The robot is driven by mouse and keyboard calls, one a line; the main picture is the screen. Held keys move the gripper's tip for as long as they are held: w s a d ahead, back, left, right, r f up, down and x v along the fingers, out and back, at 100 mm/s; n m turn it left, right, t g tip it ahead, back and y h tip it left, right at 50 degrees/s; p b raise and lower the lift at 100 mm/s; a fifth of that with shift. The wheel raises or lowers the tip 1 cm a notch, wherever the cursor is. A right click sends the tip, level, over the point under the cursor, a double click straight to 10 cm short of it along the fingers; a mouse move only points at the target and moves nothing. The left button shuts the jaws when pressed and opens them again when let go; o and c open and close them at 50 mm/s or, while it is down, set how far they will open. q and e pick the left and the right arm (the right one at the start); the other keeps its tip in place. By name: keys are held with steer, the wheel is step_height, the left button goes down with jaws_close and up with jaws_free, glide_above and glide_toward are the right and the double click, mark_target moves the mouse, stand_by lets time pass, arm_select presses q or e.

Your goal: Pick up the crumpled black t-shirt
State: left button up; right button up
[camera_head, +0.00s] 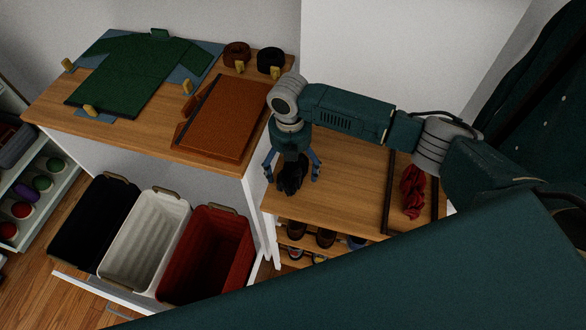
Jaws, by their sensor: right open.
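The crumpled black t-shirt (291,178) sits as a small dark heap on the left part of the lower wooden surface. My right gripper (292,177) points down over it, with its blue-grey fingers apart on either side of the heap. It is open. I cannot tell whether the fingers touch the cloth. The gripper's body hides the upper part of the shirt. My left gripper is not in the view.
A crumpled red cloth (413,190) lies to the right between dark rails. On the higher table (60,113) are a green shirt (135,75), an orange-brown folding board (226,115) and two rolled belts. Black (72,222), white (128,232) and red (192,262) bins stand below.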

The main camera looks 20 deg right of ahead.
steer(key=shift+f, duration=0.15)
steer(key=shift+c, duration=0.5)
steer(key=c, duration=1.3)
steer(key=shift+o, duration=0.2)
